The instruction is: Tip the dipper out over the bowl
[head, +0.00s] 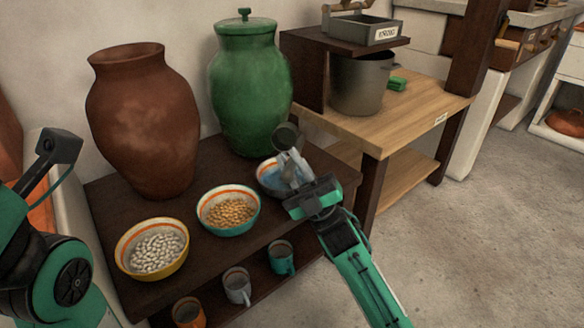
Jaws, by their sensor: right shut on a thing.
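My right gripper (297,180) is shut on the dipper, whose dark round cup (287,137) points up and away from the jaws.
A tall green lidded jar (248,90) and a brown clay jar (145,120) stand behind the bowls on the dark shelf (120,190). Several mugs (237,286) are on the lower shelf. A wooden table (425,112) with a metal pot (360,85) is at right. Floor there is clear.

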